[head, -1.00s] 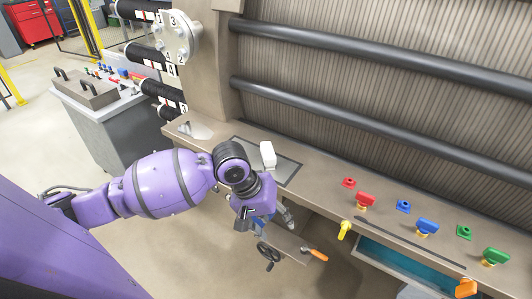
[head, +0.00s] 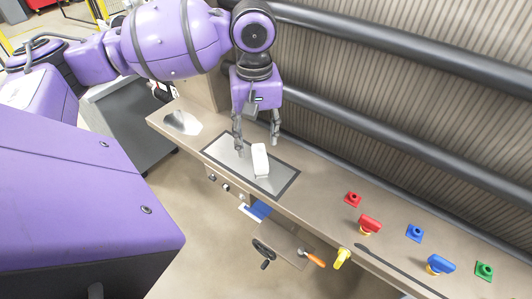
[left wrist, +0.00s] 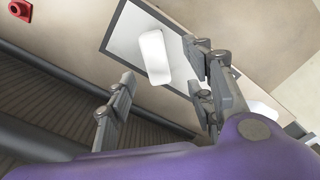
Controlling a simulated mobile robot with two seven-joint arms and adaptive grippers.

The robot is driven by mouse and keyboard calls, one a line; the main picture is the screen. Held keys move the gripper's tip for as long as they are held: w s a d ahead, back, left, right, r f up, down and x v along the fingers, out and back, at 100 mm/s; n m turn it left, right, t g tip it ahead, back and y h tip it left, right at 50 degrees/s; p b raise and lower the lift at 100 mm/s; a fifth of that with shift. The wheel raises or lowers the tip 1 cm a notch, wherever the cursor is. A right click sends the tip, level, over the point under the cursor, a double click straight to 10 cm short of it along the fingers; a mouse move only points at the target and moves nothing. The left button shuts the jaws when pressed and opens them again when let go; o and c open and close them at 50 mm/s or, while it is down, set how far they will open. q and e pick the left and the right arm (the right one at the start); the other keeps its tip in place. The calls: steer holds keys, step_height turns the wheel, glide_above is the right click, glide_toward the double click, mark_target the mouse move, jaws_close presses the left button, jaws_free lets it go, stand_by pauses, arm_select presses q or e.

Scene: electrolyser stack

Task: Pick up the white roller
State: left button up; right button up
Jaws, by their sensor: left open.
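The white roller (head: 260,160) lies on a light plate with a dark border (head: 222,147) on the bench. It also shows in the left wrist view (left wrist: 154,57), beyond the fingers. My left gripper (head: 257,147) is open and empty, with its fingers pointing down toward the plate. In the head view its fingertips are just behind the roller, one to the left and one to the right. In the left wrist view the fingers (left wrist: 160,118) are apart and the roller is not between them. My right gripper is not in view.
A handwheel (head: 264,249) and an orange handle (head: 314,259) are below the front edge. Black horizontal pipes (head: 430,60) run behind the bench.

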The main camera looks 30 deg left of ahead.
mark_target(260, 154)
arm_select(q)
steer(key=f, duration=0.2)
steer(key=shift+s+d+f, duration=0.15)
steer(key=shift+s+f, duration=0.15)
steer(key=f, duration=0.2)
steer(key=w+f, duration=0.1)
steer(key=shift+d+f+b, duration=0.1)
steer(key=shift+f+b, duration=0.2)
steer(key=shift+f, duration=0.05)
steer(key=shift+s+f, duration=0.1)
steer(key=c, duration=1.1)
jaws_close()
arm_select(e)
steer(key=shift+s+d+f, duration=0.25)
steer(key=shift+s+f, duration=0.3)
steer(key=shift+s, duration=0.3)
